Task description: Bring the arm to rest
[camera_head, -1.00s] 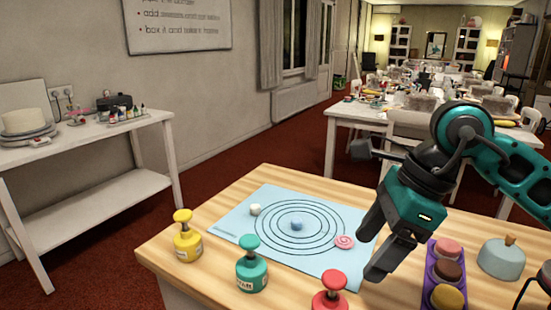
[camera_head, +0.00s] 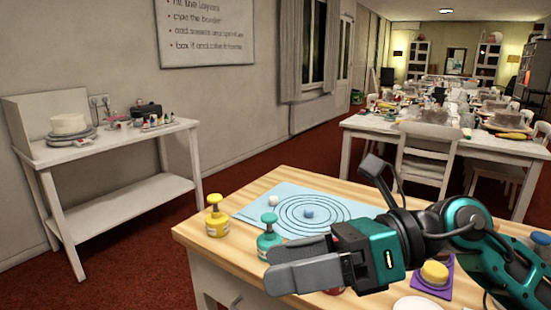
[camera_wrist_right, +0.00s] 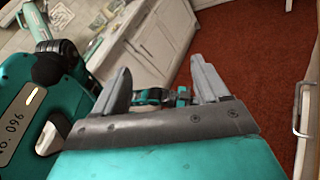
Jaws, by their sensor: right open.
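My right gripper (camera_head: 272,264) is open and empty in the head view. Its fingers point left, in front of the near part of the wooden table (camera_head: 240,191), and it hides part of the tabletop. In the right wrist view the two fingers of the same gripper (camera_wrist_right: 163,76) stand apart with nothing held between them. My left gripper does not show clearly in either view.
A blue mat (camera_head: 258,212) with rings bears a small blue piece (camera_head: 309,214) and a white piece (camera_head: 273,200). A purple tray (camera_head: 444,289) lies right. Red floor is open left.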

